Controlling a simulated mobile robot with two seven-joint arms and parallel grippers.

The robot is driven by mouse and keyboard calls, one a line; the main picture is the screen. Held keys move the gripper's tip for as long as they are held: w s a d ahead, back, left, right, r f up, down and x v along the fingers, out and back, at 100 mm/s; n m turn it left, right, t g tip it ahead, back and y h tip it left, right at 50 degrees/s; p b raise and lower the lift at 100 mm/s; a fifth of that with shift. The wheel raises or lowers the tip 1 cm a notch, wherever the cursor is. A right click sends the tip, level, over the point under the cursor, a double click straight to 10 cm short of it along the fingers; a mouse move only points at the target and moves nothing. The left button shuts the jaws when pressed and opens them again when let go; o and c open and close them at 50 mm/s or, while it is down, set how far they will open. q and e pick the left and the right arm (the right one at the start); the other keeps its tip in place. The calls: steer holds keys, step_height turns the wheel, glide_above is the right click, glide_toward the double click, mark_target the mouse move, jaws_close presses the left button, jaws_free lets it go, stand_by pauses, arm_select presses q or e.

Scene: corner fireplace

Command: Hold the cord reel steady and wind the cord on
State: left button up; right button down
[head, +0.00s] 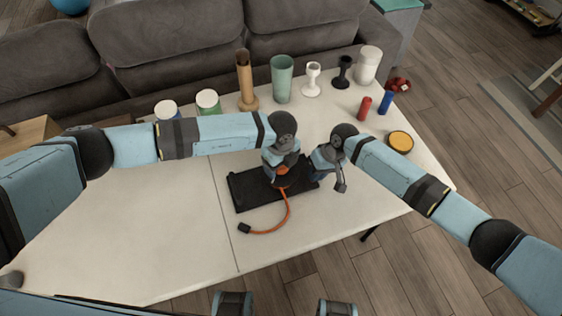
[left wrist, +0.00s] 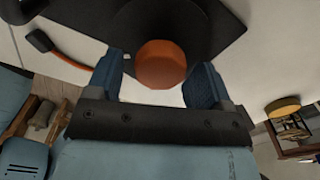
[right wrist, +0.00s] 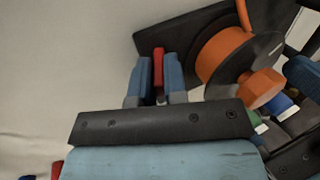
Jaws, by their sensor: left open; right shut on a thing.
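The cord reel (right wrist: 222,55) has an orange drum with dark flanges and sits on a black base plate (head: 250,193) on the table. Its orange knob (left wrist: 160,65) lies between the fingers of my left gripper (head: 283,170), which is open with a gap on both sides. My right gripper (right wrist: 154,80) is shut on a red handle (right wrist: 158,62) beside the reel; how the handle joins the reel is unclear. The orange cord (head: 287,212) curves off the base to a black plug (head: 244,228) on the table. My grippers partly hide the reel in the head view.
Along the table's (head: 130,240) far side stand a brown tube (head: 244,75), a green cup (head: 282,78), two goblets, a white canister (head: 367,65) and lidded jars. Red (head: 365,107) and blue cylinders and a yellow-topped tin (head: 400,141) stand right. The table's front left is clear.

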arm_select(q)
steer(key=c, duration=0.9)
steer(key=shift+m, duration=0.3)
